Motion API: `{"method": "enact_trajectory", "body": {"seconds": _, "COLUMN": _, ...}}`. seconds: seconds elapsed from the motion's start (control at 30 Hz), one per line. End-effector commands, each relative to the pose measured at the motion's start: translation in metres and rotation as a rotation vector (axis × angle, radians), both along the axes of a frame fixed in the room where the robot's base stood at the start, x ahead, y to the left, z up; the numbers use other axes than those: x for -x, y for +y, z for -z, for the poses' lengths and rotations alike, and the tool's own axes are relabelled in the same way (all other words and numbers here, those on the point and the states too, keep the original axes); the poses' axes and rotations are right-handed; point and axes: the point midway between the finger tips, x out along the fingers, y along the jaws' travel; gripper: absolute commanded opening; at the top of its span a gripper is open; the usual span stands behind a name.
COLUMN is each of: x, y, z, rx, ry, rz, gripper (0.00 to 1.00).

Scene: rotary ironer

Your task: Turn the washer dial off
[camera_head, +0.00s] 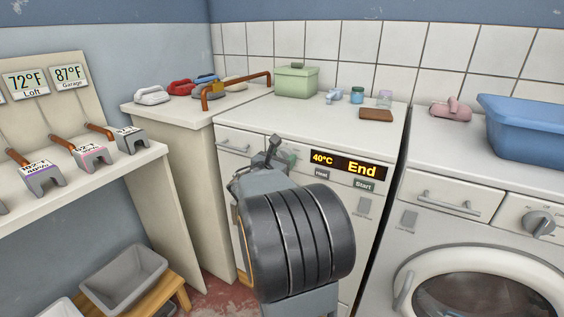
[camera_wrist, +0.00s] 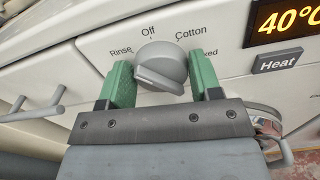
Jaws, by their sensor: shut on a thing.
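The washer dial (camera_wrist: 161,60) is a grey round knob with a raised grip bar, seen in the wrist view. Labels around it read Rinse, Off, Cotton and a partly covered one ending in "xed". Off is printed just above the knob. I cannot tell which label its pointer marks. My gripper (camera_wrist: 160,78) has green fingers on the left and right of the knob and is shut on it. In the head view my arm hides the dial, and only a bit of a green finger shows at the washer (camera_head: 312,120) front.
The washer display (camera_head: 348,165) reads 40°C and End, above Heat and Start (camera_head: 363,185) buttons. A drawer handle (camera_wrist: 38,103) sits left of the dial. A green box (camera_head: 296,82) stands on top. A second machine with a round door (camera_head: 480,290) is at right.

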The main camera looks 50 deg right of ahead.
Motion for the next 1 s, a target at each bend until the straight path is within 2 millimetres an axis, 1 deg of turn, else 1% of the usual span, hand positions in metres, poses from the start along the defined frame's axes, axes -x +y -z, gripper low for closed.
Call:
{"method": "enact_trajectory", "body": {"seconds": 0.03, "x": -0.0001, "y": 0.0001, "z": 0.0053, "rx": -0.005, "ry": -0.034, "rz": -0.001, "gripper": 0.35}}
{"method": "enact_trajectory", "body": {"seconds": 0.1, "x": 0.0003, "y": 0.0003, "z": 0.0063, "rx": -0.019, "ry": -0.088, "rz": -0.001, "gripper": 0.35}}
{"method": "enact_trajectory", "body": {"seconds": 0.6, "x": 0.0016, "y": 0.0003, "z": 0.0068, "rx": -0.116, "ry": -0.476, "rz": -0.004, "gripper": 0.35}}
{"method": "enact_trajectory", "body": {"seconds": 0.8, "x": 0.0021, "y": 0.0001, "z": 0.0058, "rx": -0.144, "ry": -0.577, "rz": -0.003, "gripper": 0.35}}
{"method": "enact_trajectory", "body": {"seconds": 1.0, "x": 0.0022, "y": 0.0001, "z": 0.004, "rx": -0.159, "ry": -0.637, "rz": -0.003, "gripper": 0.34}}
